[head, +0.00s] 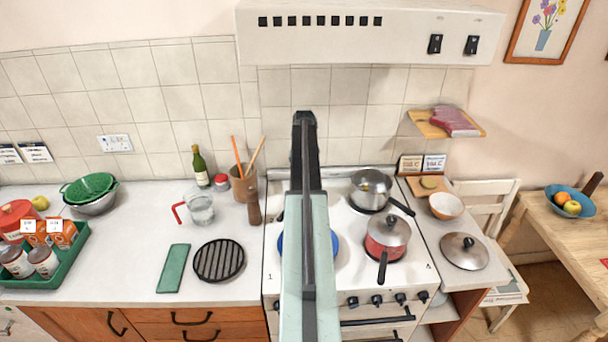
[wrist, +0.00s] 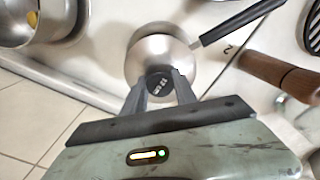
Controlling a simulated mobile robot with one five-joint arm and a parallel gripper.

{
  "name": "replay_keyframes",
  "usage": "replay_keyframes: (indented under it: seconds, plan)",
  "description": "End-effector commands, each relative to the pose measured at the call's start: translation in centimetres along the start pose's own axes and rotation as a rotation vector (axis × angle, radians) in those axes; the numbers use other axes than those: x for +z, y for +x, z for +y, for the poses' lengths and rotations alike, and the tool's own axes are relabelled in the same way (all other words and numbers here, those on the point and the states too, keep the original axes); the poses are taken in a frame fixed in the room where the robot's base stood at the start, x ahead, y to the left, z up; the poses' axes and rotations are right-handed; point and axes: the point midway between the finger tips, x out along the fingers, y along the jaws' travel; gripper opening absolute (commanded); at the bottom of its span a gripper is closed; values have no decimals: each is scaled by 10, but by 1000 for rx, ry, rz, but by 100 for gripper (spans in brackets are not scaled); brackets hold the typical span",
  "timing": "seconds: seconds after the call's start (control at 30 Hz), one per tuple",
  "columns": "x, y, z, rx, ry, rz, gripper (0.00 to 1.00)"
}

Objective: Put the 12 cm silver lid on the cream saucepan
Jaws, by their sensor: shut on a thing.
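My gripper (wrist: 158,90) is shut on the black knob of a round silver lid (wrist: 150,58), seen in the wrist view. The knob bears small white lettering that I cannot read surely. A pan's black handle (wrist: 238,22) with a metal bracket juts to the upper right from beside the lid. The pan's body is mostly covered by the lid, so I cannot tell its colour or whether the lid rests on its rim. In the head view my arm stands in front of the left burners and hides the lid and this pan.
An open silver pan (head: 370,190) stands at the back right of the stove, with a lidded red pan (head: 384,240) in front. A blue thing (head: 334,244) is partly hidden behind my arm. A wooden pepper mill (head: 254,208) stands left of the stove. Another lid (head: 464,252) lies at right.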

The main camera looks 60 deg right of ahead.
Motion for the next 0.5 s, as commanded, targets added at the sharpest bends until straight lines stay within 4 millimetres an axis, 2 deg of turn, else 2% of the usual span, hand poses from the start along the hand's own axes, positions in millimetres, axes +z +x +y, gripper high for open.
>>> replay_keyframes:
  seconds: [0.5]
  plan:
    - [-1, 6, -1, 0, -1, 0, 0]
